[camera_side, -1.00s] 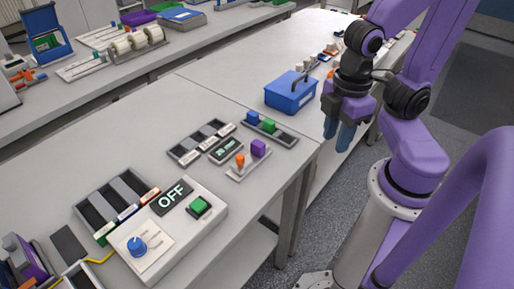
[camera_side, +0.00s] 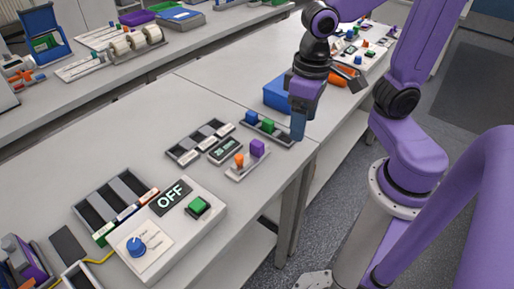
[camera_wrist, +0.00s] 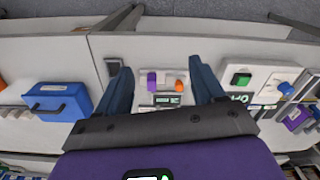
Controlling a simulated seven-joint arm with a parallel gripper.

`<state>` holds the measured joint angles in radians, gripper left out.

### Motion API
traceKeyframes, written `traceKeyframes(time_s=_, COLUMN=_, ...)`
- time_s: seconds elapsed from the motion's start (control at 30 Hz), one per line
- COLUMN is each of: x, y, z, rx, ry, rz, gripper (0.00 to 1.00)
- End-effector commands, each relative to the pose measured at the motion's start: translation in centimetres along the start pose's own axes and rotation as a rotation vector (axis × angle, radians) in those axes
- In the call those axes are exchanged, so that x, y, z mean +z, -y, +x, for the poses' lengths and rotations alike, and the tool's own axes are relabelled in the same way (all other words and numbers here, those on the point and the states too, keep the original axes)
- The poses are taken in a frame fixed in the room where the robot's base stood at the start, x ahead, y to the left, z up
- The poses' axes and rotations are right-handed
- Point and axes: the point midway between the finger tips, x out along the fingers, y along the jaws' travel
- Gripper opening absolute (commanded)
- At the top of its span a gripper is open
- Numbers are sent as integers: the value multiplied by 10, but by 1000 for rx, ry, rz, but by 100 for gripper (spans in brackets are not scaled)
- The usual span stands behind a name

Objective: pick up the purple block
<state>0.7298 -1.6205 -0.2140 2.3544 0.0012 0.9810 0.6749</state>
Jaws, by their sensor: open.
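The purple block (camera_side: 258,147) stands on a small light tray (camera_side: 236,175) near the bench edge, beside an orange peg (camera_side: 240,160). In the wrist view the purple block (camera_wrist: 152,82) shows between my two fingers, left of the orange peg (camera_wrist: 179,85). My gripper (camera_side: 298,125) is open and empty, pointing down. In the side view it appears to the right of the purple block and apart from it, by the right end of a dark tray. Its two blue fingers frame the block's tray in the wrist view (camera_wrist: 163,84).
A dark tray (camera_side: 286,138) holding a blue block (camera_side: 251,117) and a green block (camera_side: 268,126) lies behind the purple block. A small display (camera_side: 225,150) lies left. The OFF control box (camera_side: 190,232) is in front. A blue box (camera_side: 275,95) stands partly behind my gripper.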

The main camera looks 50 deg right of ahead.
Motion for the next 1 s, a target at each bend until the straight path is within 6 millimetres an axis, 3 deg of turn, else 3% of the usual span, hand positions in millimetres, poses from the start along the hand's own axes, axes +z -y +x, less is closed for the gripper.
traceKeyframes(time_s=0.4, x=-89, y=-12, z=-19, rx=14, ry=2, rz=1154, gripper=68)
traceKeyframes(time_s=0.6, x=-118, y=-24, z=-26, rx=20, ry=0, rz=1588, gripper=68)
traceKeyframes(time_s=0.83, x=-129, y=-30, z=-26, rx=26, ry=0, rz=1783, gripper=68)
traceKeyframes(time_s=1.0, x=-128, y=-31, z=-3, rx=30, ry=2, rz=1789, gripper=68)
